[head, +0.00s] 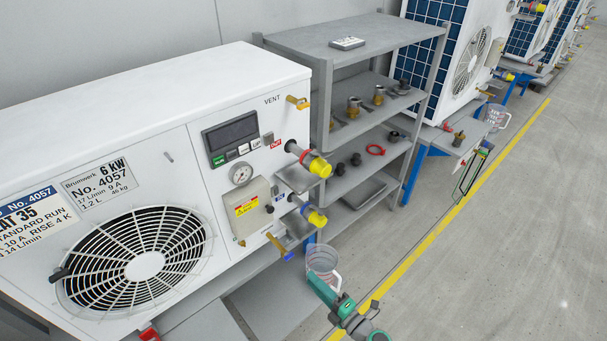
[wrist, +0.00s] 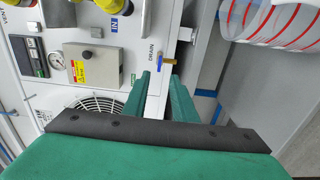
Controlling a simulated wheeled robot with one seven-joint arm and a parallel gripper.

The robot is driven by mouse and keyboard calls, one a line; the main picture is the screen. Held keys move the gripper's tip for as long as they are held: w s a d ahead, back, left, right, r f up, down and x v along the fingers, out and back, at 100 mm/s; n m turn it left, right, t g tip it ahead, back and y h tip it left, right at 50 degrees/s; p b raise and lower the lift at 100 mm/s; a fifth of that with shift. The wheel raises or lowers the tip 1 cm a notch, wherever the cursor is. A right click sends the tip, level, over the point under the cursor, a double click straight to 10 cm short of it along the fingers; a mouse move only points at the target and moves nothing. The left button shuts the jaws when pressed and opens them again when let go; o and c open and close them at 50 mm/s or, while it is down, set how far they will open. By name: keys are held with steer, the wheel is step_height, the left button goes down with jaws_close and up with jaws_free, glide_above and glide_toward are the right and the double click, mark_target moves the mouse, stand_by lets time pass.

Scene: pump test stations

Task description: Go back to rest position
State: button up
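My gripper (wrist: 158,92) shows in the wrist view as two green fingers with a narrow gap between them. The white unit's front shows through the gap, and nothing is held. In the head view my gripper (head: 318,280) is at the bottom centre, in front of the white pump unit (head: 170,90), overlapping the lower part of a clear measuring jug (head: 322,258). In the wrist view the jug (wrist: 275,22), with red stripes, is at the upper right, apart from the fingers.
The unit's yellow-capped ports (head: 318,167) and drain valve (head: 277,243) stick out near my gripper. A grey shelf rack (head: 345,45) with fittings stands behind. More units (head: 470,60) line the wall. The grey floor (head: 530,220) right of the yellow line is clear.

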steer(key=shift+a, duration=0.15)
steer(key=s+a+r+m+t+h, duration=0.1)
steer(key=s+a+r+m+t, duration=0.1)
steer(key=s+a+r+m, duration=0.3)
steer(key=s+a+r+m+t+h, duration=0.1)
steer(key=s+a+m+t+h, duration=0.1)
steer(key=s, duration=0.5)
steer(key=s+r+m+g+h, duration=0.1)
steer(key=s+r+m+h, duration=0.2)
steer(key=s+m, duration=0.6)
steer(key=s+r+m+g+h, duration=0.2)
steer(key=s+r+m+h, duration=0.2)
steer(key=s+m, duration=0.5)
steer(key=s+r, duration=0.2)
steer(key=s, duration=0.5)
steer(key=shift+a+h, duration=0.3)
steer(key=shift+a, duration=0.1)
steer(key=shift+w, duration=0.15)
